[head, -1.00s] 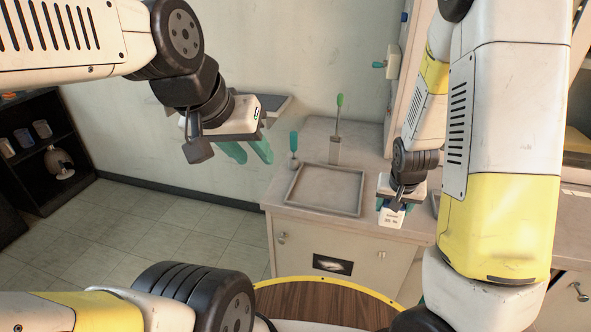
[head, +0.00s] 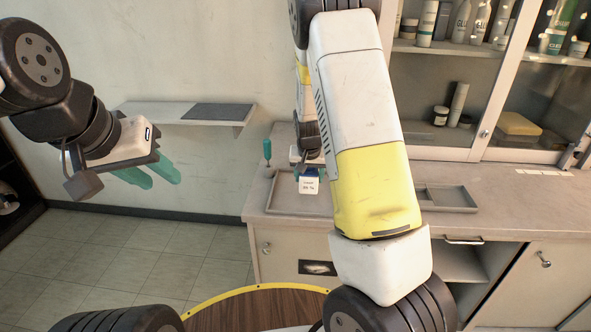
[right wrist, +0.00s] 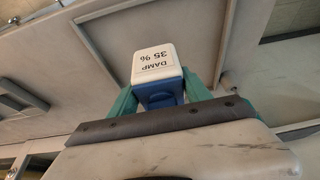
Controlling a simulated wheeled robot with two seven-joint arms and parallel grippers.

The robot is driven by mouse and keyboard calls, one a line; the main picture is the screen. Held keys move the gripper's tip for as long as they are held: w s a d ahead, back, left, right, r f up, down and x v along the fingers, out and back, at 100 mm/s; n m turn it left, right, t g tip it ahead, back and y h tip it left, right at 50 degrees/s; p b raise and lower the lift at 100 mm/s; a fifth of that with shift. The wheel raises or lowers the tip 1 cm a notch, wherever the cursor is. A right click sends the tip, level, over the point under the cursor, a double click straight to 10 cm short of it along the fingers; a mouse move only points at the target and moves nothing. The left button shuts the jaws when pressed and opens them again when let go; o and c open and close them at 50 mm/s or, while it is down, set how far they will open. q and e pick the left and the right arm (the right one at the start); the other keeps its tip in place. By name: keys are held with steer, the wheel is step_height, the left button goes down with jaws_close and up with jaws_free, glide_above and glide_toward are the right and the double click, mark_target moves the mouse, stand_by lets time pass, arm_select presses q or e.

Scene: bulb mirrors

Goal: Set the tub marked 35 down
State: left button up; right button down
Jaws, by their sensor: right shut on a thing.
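The tub marked 35 (head: 308,186) is a small white and blue container. In the right wrist view its white face (right wrist: 155,65) reads "DAMP 35 %", upside down. My right gripper (right wrist: 160,94) is shut on its blue part, with a teal finger on each side. In the head view the tub shows in front of the grey tray (head: 282,203) on the counter; I cannot tell how high above it the tub is. My left gripper (head: 160,178) is open and empty at the left, in front of the wall.
The counter (head: 490,215) carries a divided tray (head: 450,197) to the right of my right arm. A green-handled tool (head: 267,150) stands behind the grey tray. A wall shelf (head: 180,115) is at the left, a stocked cabinet (head: 440,60) at the right. My right arm hides part of the counter.

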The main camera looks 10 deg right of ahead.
steer(key=w, duration=0.3)
steer(key=shift+w+f, duration=0.15)
steer(key=shift+w, duration=0.15)
steer(key=shift+w+f, duration=0.1)
steer(key=shift+f, duration=1.65)
steer(key=shift+f, duration=0.1)
steer(key=shift+c, duration=2.4)
jaws_free()
